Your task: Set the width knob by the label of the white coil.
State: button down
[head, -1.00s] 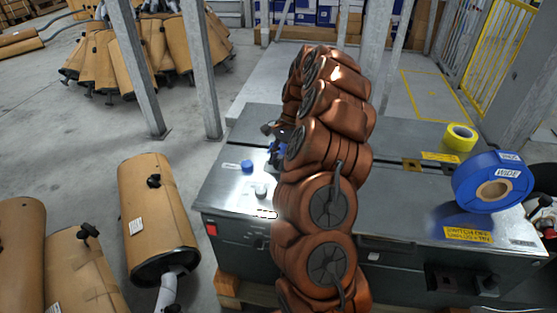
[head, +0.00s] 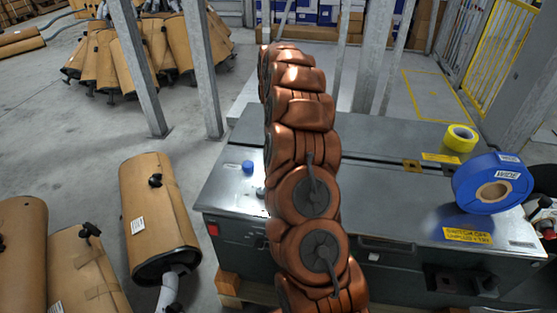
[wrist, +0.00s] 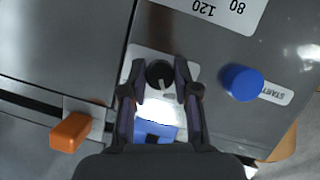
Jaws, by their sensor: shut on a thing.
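The black knob (wrist: 160,74) sits on a pale plate in the wrist view, its white pointer line toward the bottom of the picture. My gripper (wrist: 160,80) has a finger on each side of the knob and is shut on it. In the head view my copper-coloured arm hides the gripper and most of the knob area. A large blue coil (head: 488,182) with white labels reading "WIDE" stands on the right of the machine top. A smaller yellow coil (head: 460,138) lies behind it. I see no white coil.
The grey machine top (head: 390,195) is mostly clear right of my arm. A blue button (wrist: 243,82) by a "START" label and an orange switch (wrist: 70,132) flank the knob. A label (wrist: 222,10) reads 120 and 80.

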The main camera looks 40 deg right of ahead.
jog(key=shift+n+h, duration=0.5)
jog(key=shift+n, duration=0.7)
jog(key=shift+w, duration=0.1)
jog(key=shift+a, duration=0.1)
jog(key=c, duration=0.9)
grip_release()
jog(key=shift+o, duration=0.2)
jog(key=v, duration=0.7)
jog(key=shift+w+r, duration=0.2)
jog(key=shift+w, duration=0.05)
